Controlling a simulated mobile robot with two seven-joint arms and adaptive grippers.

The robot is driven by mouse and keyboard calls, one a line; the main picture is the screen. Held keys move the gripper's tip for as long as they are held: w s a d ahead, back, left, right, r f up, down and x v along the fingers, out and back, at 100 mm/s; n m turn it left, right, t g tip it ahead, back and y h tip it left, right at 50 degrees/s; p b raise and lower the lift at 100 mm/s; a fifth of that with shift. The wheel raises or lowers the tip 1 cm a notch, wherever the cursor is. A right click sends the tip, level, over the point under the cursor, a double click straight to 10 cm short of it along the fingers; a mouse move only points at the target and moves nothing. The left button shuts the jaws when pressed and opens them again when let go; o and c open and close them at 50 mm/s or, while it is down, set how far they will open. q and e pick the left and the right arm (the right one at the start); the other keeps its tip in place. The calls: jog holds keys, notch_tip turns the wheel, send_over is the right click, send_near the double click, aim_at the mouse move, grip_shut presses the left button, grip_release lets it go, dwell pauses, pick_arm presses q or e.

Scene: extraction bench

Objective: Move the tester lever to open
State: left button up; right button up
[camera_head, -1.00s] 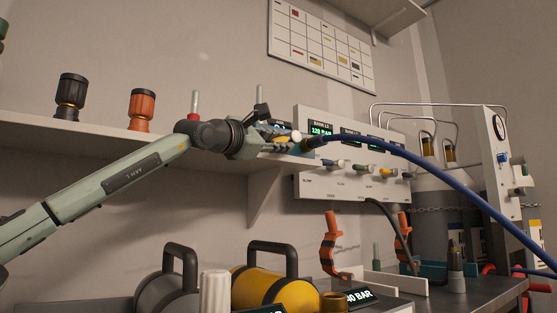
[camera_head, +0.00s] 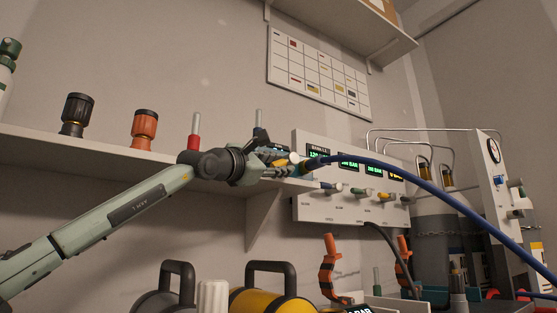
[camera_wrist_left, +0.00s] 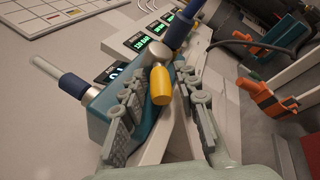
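The tester is a teal block (camera_wrist_left: 101,113) in the left wrist view, with a blue hose (camera_wrist_left: 178,31) running from its far end. Its lever, with a yellow grip (camera_wrist_left: 160,86) on a pale metal hub, points toward my left gripper (camera_wrist_left: 168,112). The gripper is open, with one finger on each side of the yellow grip and gaps visible. In the head view my left gripper (camera_head: 287,169) is at the shelf's right end and largely covers the tester. My right gripper is not in view.
A white panel (camera_head: 320,209) with green displays and several valve handles is behind the tester. Black (camera_head: 76,115) and orange (camera_head: 145,128) fittings stand on the shelf (camera_head: 100,151). The blue hose (camera_head: 420,182) arcs right past gas cylinders. Orange-handled tools (camera_head: 328,265) stand below.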

pick_arm(q)
jog(key=shift+o, duration=1.4)
jog(key=r, duration=0.6)
jog(key=shift+s+a+r, duration=0.1)
jog(key=shift+s+a, duration=0.1)
jog(key=shift+a, duration=0.15)
jog(key=o, duration=0.6)
jog(key=shift+w+d+r, duration=0.2)
jog(key=shift+d+r, duration=0.05)
jog(key=shift+r, duration=0.3)
jog(key=shift+w+d+r, duration=0.2)
jog(key=shift+r, duration=0.3)
jog(key=shift+s+a+r, duration=0.1)
jog(key=shift+s+r, duration=0.2)
jog(key=shift+r, duration=0.3)
jog(key=shift+s+r, duration=0.25)
jog(key=shift+r, duration=0.3)
jog(key=c, duration=0.9)
jog(key=shift+w+f, duration=0.3)
jog(key=shift+w, duration=0.1)
jog(key=shift+s+r, duration=0.1)
jog(key=shift+s, duration=0.05)
jog(key=shift+o, duration=0.3)
